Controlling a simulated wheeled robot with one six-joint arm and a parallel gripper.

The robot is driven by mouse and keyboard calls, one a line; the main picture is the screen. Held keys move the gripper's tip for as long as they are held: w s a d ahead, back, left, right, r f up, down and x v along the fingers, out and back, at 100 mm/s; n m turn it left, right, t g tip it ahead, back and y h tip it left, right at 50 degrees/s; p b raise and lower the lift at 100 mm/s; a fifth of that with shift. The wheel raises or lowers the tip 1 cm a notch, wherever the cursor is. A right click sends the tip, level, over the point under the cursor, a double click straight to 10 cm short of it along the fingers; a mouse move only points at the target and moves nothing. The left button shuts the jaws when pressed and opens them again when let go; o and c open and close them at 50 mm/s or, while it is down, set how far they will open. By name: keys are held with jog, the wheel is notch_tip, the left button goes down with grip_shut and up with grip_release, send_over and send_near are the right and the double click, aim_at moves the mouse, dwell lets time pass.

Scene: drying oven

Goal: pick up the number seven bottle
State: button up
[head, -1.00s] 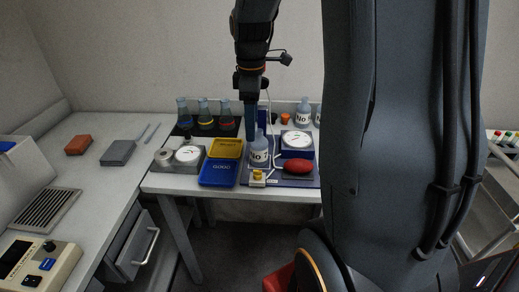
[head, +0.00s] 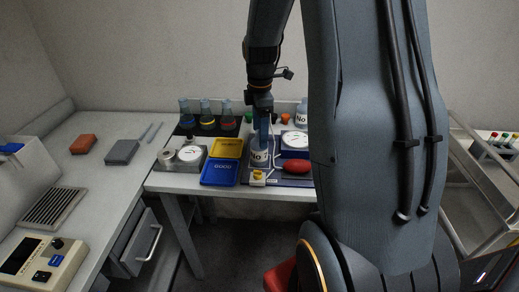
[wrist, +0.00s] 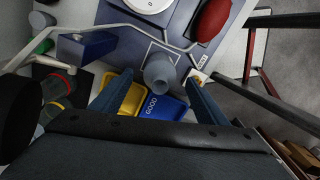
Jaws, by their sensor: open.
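A pale blue-grey bottle with a white "No" label (head: 259,159) stands upright on the blue base of the balance; its number is too small to read. In the wrist view the bottle (wrist: 160,72) shows from above, its neck between the spread fingers. My gripper (head: 264,137) is open, pointing down at the bottle's top. In the wrist view my gripper (wrist: 160,84) has a finger on each side of the bottle with gaps; I cannot tell how deep they reach. Another "No" bottle (head: 301,118) stands at the back, partly hidden by my arm.
A white dial scale (head: 295,141) and a red oval object (head: 296,167) are right of the bottle. A yellow tray (head: 228,148) and a blue GOOD tray (head: 219,173) lie left. Flasks with coloured bands (head: 207,115) stand at the back left.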

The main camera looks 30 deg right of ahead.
aim_at(258, 157)
jog(key=shift+a+f+p, duration=0.15)
jog(key=shift+f+p, duration=0.75)
jog(key=shift+f, duration=1.4)
jog(key=c, duration=1.2)
